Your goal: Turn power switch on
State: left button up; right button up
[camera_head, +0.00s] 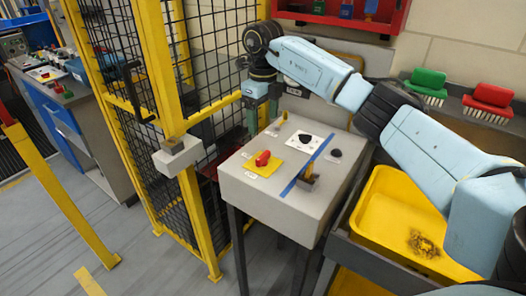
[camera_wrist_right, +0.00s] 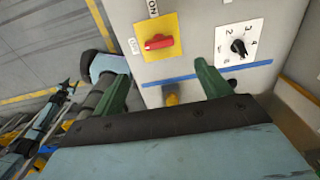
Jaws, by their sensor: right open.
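The red power switch (camera_head: 263,158) sits on a yellow plate on top of the grey control box (camera_head: 238,193). In the right wrist view, the red switch handle (camera_wrist_right: 158,42) lies crosswise on its yellow plate (camera_wrist_right: 168,22). An ON label (camera_wrist_right: 153,8) is at the plate's top, and a small label (camera_wrist_right: 133,46) is at its left. My right gripper (camera_head: 263,118) is above the box's far side. In its wrist view, the green fingers (camera_wrist_right: 164,74) are spread apart and empty, with the switch ahead of them. My left gripper does not show.
A black rotary knob (camera_head: 304,138) on a white plate is beside the switch. A yellow fence (camera_head: 160,60) stands left, and a yellow tray (camera_head: 385,205) right.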

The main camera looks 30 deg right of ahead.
aim_at(263, 155)
notch_tip(263, 155, down, 12)
jog(key=shift+r, duration=0.15)
jog(key=shift+c, duration=0.2)
jog(key=c, duration=0.9)
